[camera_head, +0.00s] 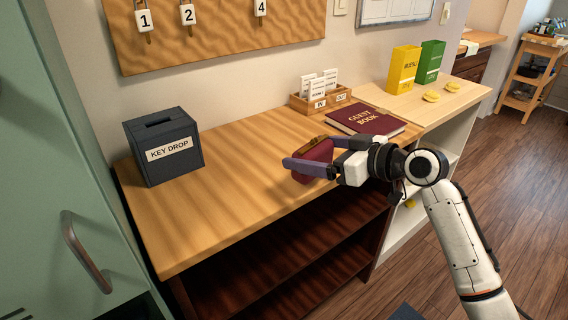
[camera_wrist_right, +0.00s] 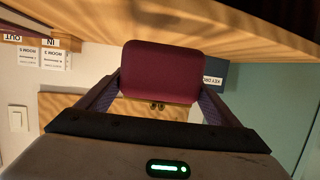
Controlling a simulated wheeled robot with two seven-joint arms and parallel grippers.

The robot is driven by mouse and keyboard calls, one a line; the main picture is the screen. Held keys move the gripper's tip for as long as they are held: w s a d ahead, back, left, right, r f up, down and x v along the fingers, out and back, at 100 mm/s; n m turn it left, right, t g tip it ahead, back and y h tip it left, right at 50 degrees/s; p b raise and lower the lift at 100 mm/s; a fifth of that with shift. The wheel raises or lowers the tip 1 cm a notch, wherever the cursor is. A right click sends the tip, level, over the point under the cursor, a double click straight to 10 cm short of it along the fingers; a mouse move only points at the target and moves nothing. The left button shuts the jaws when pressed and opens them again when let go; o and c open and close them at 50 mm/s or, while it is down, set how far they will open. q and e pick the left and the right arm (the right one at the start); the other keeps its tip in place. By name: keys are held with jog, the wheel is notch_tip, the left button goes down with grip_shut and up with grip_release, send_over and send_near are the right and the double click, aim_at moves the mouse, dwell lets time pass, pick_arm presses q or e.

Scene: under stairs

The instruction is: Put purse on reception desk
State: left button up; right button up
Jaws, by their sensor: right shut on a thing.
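The purse (camera_head: 314,160) is a small dark red pouch with a brown top edge. My right gripper (camera_head: 309,161) is shut on it, with a finger on each side. In the right wrist view the purse (camera_wrist_right: 161,72) fills the space between the fingers. The reception desk (camera_head: 222,178) has a light wood top over dark shelves. In the head view the purse shows over the desk's front part. I cannot tell whether it touches the top. My left gripper is not in view.
A grey key drop box (camera_head: 165,147) stands at the desk's left. A card holder (camera_head: 320,101) and a red guest book (camera_head: 366,121) are at the right. A lighter counter (camera_head: 414,100) adjoins, with yellow and green boxes. The desk's middle is clear. A green door (camera_head: 60,180) is at left.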

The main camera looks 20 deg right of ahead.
jog(key=w+r+m+t+h+b, duration=0.1)
jog(key=w+r+m+h+b, duration=0.15)
jog(key=w+r, duration=0.55)
jog(key=w+f, duration=0.1)
jog(key=f, duration=0.4)
jog(key=w+f+p, duration=0.1)
jog(key=f, duration=0.1)
jog(key=shift+w+a+f, duration=0.3)
jog(key=shift+a+f, duration=0.05)
jog(key=shift+a, duration=0.05)
jog(key=shift+f, duration=1.9)
jog(key=shift+f, duration=0.15)
jog(key=o, duration=1.4)
